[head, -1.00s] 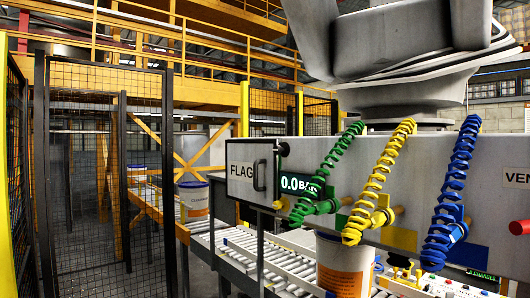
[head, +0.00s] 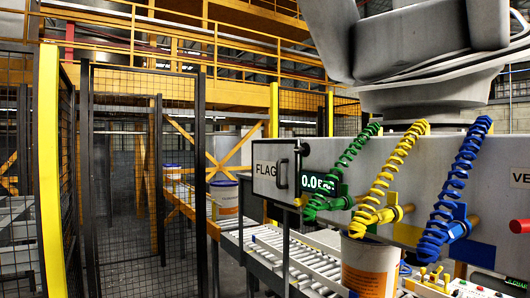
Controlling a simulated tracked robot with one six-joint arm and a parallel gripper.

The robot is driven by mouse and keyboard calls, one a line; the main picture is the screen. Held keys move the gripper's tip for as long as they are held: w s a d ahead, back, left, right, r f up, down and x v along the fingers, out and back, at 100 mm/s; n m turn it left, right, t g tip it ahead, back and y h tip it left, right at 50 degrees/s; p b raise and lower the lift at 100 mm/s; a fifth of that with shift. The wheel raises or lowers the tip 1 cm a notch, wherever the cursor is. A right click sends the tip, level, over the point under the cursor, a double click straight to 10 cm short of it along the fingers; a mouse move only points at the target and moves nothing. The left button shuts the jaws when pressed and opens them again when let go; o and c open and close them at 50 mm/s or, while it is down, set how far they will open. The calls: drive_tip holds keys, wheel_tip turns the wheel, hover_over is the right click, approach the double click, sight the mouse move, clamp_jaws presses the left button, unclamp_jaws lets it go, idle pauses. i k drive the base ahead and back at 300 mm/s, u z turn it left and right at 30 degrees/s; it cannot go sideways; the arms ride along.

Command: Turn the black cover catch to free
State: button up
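A grey cabinet panel has a white cover marked FLAG (head: 265,168) at its left end, with a black handle (head: 283,173) on it. A small black piece (head: 304,148) at the upper right corner of this cover looks like the catch. It is too small to tell which way it is turned. The cover lies flat against the panel and looks closed. My gripper is not in view.
Green (head: 340,175), yellow (head: 392,180) and blue (head: 458,185) coiled hoses hang before the panel. An open pail (head: 369,268) stands below on the roller conveyor (head: 290,258). Mesh fencing (head: 140,190) stands left.

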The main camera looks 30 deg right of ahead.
sight(297, 150)
drive_tip(key=u, duration=0.95)
drive_tip(key=i, duration=1)
drive_tip(key=u, duration=0.05)
